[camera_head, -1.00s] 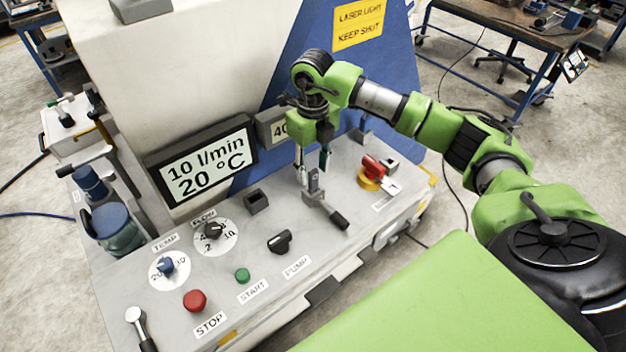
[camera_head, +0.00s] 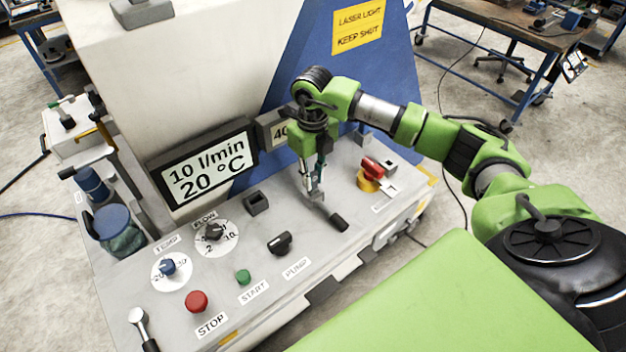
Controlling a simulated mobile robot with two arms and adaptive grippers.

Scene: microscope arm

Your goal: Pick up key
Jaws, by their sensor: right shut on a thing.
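My right gripper (camera_head: 312,190) points down at the console top, its fingers shut around the upright part of a grey metal piece. A black handle (camera_head: 339,222) sticks out from the lower end of this piece toward the front right. The fingers hide much of the piece, and I cannot tell for certain that it is the key. I cannot tell whether it still touches the console (camera_head: 225,277). My left gripper is not in view.
A red and yellow switch (camera_head: 370,172) stands right of the gripper, and a black square socket (camera_head: 256,202) to its left. A black pump knob (camera_head: 279,243), a green button (camera_head: 243,277) and a red button (camera_head: 197,301) lie nearer. The machine wall and display (camera_head: 203,170) rise behind.

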